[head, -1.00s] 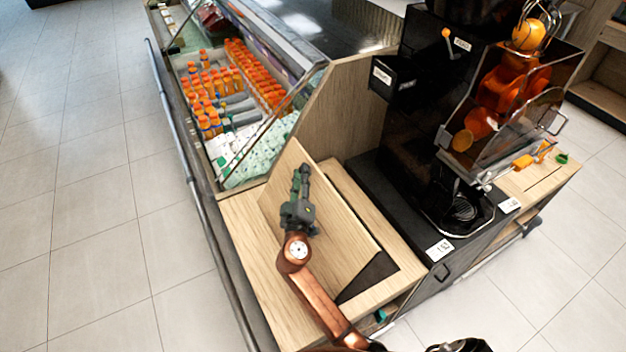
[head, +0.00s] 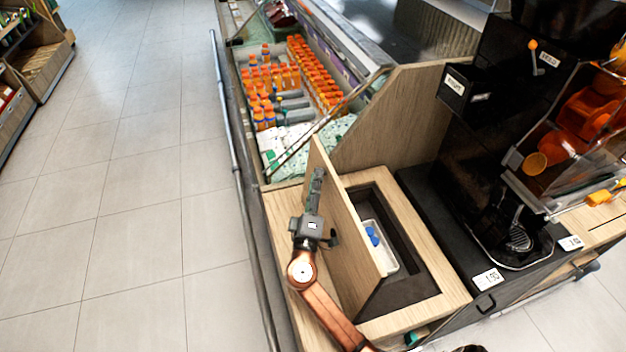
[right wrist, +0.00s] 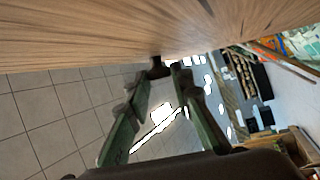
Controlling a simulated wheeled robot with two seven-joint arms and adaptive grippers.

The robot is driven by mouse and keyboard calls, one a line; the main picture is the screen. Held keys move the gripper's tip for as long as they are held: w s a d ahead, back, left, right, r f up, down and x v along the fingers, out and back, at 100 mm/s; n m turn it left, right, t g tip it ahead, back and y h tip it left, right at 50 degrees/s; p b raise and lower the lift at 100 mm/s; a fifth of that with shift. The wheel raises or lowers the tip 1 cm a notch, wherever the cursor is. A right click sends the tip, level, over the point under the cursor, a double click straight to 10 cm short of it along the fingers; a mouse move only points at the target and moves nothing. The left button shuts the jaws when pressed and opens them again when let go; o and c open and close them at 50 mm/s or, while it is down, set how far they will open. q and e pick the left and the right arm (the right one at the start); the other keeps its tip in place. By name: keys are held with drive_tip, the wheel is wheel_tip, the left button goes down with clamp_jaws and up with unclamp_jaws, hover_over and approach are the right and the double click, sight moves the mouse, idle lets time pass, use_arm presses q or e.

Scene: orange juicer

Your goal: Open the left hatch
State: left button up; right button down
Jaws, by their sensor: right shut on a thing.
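The left hatch (head: 347,222) is a light wooden panel standing steeply raised on the counter. Its wood grain fills the top of the right wrist view (right wrist: 150,35). My right gripper (head: 317,182) is on the hatch's left side. In the right wrist view its fingers (right wrist: 163,82) close at a small dark piece by the panel. I take it as shut on the hatch, though the exact contact is hard to see. Right of the hatch, a dark-rimmed opening shows a white container (head: 390,262) with a blue item (head: 371,236) inside. My left gripper is not in view.
A black juicer (head: 500,150) stands right of the opening. A chilled case with orange bottles (head: 270,85) lies behind the hatch, with a slanted glass edge. A metal rail (head: 232,130) runs along the left side. Open tiled floor lies further left.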

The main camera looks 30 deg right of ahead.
drive_tip(key=c, duration=1.8)
unclamp_jaws()
drive_tip(key=shift+o, duration=0.2)
drive_tip(key=v, duration=1.2)
